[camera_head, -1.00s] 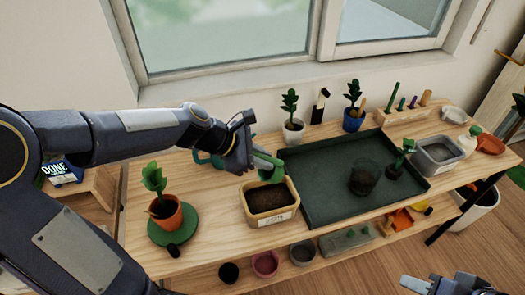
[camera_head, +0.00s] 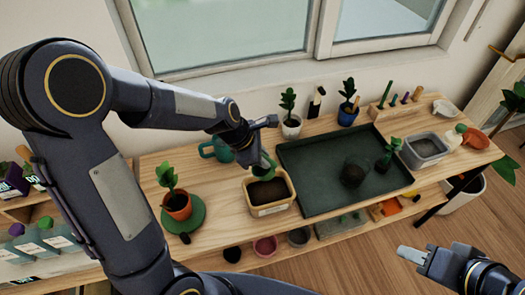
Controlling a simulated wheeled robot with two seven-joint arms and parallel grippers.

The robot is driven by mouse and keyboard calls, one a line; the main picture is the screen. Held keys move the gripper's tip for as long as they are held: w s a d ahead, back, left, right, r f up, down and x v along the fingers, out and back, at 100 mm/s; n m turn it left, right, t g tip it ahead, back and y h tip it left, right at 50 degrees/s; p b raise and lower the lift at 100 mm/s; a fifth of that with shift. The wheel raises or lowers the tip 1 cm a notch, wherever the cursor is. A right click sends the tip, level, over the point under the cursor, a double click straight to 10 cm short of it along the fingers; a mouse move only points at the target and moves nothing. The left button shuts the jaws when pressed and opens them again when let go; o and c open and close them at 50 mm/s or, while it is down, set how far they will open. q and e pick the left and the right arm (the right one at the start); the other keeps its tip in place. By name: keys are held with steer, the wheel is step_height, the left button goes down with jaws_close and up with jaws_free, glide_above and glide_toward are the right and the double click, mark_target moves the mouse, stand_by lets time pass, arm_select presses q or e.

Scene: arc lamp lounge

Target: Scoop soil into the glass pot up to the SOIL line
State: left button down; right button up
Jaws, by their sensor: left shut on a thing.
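The glass pot (camera_head: 354,172) stands on the dark green tray (camera_head: 312,208). It looks dark inside; its SOIL line and fill level are too small to read. A tan bin (camera_head: 270,209) of dark soil (camera_head: 268,191) stands left of the tray. My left gripper (camera_head: 257,149) is shut on a green scoop (camera_head: 264,167) above the bin's back edge. The scoop tilts down towards the soil; I cannot tell whether it touches it or carries any. My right gripper (camera_head: 412,254) is off the table's front at lower right, away from everything; its jaw opening is unclear.
A small plant (camera_head: 386,156) stands on the tray, right of the pot. A potted plant (camera_head: 177,203) sits on a green disc at left. A teal watering can (camera_head: 216,149) is behind the bin. A grey tub (camera_head: 424,150) stands right of the tray. Small pots line the lower shelf.

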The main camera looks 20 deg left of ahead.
arm_select(q)
steer(key=shift+y, duration=0.3)
steer(key=shift+d+r+g+y, duration=0.1)
steer(key=shift+r+g+y, duration=0.05)
steer(key=shift+g+y, duration=0.2)
steer(key=shift+r+g+y, duration=0.3)
steer(key=shift+g+y, duration=0.45)
steer(key=shift+y, duration=0.3)
steer(key=shift+r+g+y, duration=0.15)
steer(key=shift+g+y, duration=0.15)
steer(key=shift+y, duration=0.4)
steer(key=shift+r, duration=2)
